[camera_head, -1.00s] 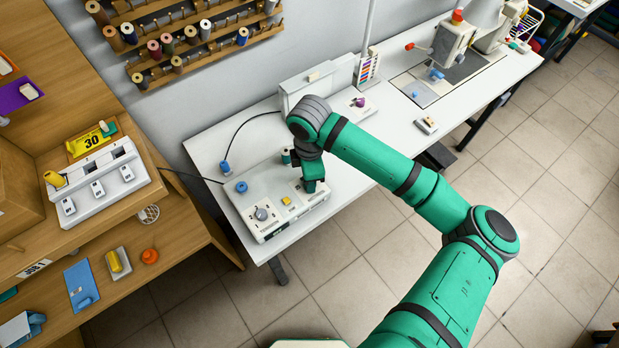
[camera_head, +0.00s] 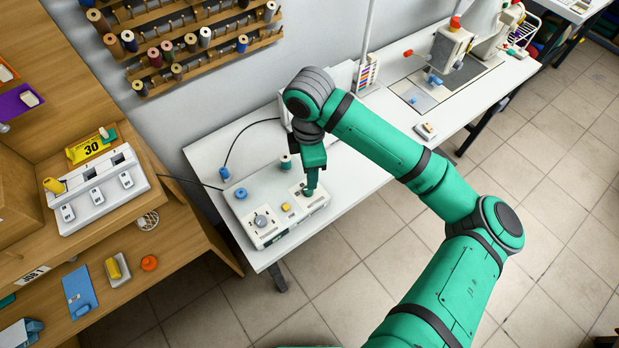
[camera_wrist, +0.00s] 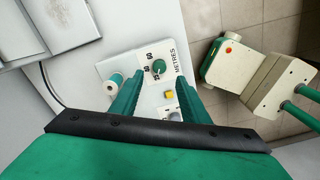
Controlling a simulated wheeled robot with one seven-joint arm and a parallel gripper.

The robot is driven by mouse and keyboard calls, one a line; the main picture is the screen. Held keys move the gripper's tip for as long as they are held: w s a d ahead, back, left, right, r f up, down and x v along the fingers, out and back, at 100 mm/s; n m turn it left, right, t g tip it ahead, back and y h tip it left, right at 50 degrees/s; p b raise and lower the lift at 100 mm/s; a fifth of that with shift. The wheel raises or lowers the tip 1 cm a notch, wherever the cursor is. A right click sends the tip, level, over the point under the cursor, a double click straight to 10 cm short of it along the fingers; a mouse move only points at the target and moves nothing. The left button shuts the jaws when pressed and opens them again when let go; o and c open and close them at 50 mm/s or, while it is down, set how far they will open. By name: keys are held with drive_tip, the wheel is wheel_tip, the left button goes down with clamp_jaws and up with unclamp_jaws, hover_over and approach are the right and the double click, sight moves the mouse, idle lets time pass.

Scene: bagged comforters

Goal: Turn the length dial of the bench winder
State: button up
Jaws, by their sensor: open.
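The bench winder (camera_head: 276,222) is a low white box at the left end of the white bench. Its length dial (camera_wrist: 158,67) is a small green knob beside printed numbers and the word METRES in the wrist view. My gripper (camera_head: 309,191) points down over the right end of the winder and hides the dial in the head view. In the wrist view my gripper (camera_wrist: 161,80) is open, with the dial showing just beyond the gap between its two green fingers. Whether the fingertips touch the dial cannot be told.
On the winder are a grey knob (camera_head: 261,221), a yellow button (camera_head: 286,207), a blue round part (camera_head: 241,193) and a green thread spool (camera_head: 286,162). A sewing machine (camera_head: 450,42) stands farther right. Wooden shelving (camera_head: 130,235) is at the left.

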drive_tip(key=shift+r, duration=1.25)
